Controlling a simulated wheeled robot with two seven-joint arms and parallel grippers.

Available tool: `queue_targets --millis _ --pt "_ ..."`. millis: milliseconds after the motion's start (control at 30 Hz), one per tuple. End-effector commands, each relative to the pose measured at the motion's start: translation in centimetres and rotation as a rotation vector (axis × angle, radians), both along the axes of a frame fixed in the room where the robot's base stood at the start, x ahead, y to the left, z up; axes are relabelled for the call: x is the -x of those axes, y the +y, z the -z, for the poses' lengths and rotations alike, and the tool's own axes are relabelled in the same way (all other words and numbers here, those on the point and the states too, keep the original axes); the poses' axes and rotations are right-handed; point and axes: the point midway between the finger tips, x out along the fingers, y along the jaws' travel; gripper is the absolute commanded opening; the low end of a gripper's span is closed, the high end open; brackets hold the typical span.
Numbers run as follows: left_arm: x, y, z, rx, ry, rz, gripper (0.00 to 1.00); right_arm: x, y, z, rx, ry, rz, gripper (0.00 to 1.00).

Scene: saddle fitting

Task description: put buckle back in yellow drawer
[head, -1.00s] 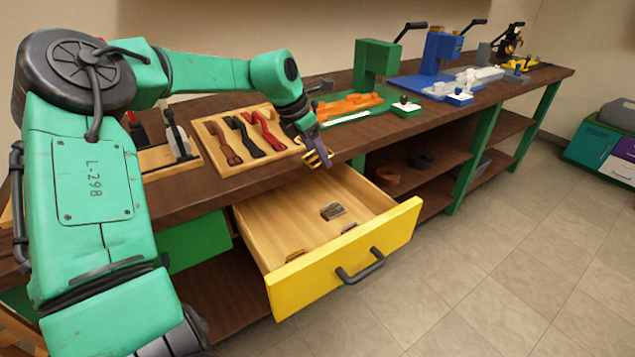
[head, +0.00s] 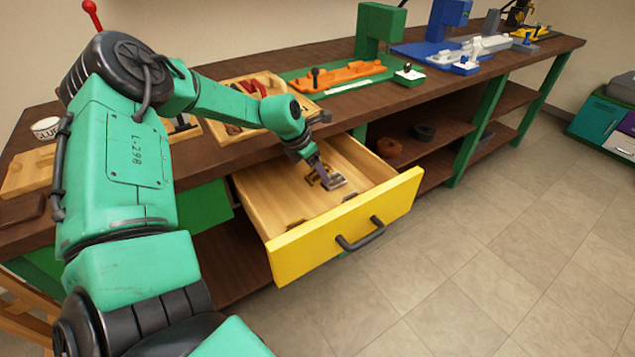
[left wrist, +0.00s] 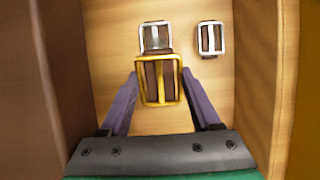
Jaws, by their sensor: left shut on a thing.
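The yellow drawer (head: 345,232) stands pulled open below the bench top in the head view. My left gripper (head: 320,175) reaches down into it. In the left wrist view, my left gripper (left wrist: 158,78) is shut on a gold-framed buckle (left wrist: 174,84) with a brown strap piece. It is held low over the wooden drawer floor (left wrist: 205,95); I cannot tell whether it touches. A silver buckle (left wrist: 155,37) lies just beyond the gold one, and another silver buckle (left wrist: 211,38) lies to its right. My right gripper is not in view.
The bench top (head: 235,152) edge runs above and behind the drawer. A wooden tray (head: 240,90) of straps, a green press (head: 378,35) and a blue press (head: 445,25) stand on it. The drawer floor toward its front is mostly clear.

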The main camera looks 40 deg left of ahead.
Motion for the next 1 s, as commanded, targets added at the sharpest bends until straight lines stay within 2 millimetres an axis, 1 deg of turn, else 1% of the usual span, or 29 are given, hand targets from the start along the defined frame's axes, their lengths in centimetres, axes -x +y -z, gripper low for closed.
queue_targets --millis 67,167,233,267,300,500,700,733,800,1000 --pt "0.0 0.0 0.9 0.002 0.002 0.0 0.0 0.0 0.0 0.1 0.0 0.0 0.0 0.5" --pt "0.1 0.0 3.0 0.002 0.004 -0.001 0.0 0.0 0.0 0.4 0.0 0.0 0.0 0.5" --pt "0.0 -0.1 4.5 0.002 0.002 0.0 0.0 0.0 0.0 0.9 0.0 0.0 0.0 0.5" --pt "0.0 0.0 4.9 0.001 0.0 -0.001 0.0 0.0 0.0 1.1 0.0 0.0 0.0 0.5" --pt "0.0 0.0 5.1 0.001 -0.001 -0.001 0.0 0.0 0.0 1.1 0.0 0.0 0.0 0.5" --pt "-0.1 0.0 4.9 0.0 -0.002 0.0 0.0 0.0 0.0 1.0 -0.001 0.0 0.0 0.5" --pt "-0.1 0.0 5.5 0.001 -0.002 0.0 0.0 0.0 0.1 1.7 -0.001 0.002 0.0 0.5" --pt "0.0 0.0 5.3 0.0 -0.001 0.0 0.71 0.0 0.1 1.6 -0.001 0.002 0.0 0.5" --pt "0.0 0.0 5.3 0.0 -0.001 0.0 0.94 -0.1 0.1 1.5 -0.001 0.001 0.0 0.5" --pt "0.0 0.0 5.3 0.0 -0.001 0.0 0.94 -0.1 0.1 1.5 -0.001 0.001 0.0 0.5"
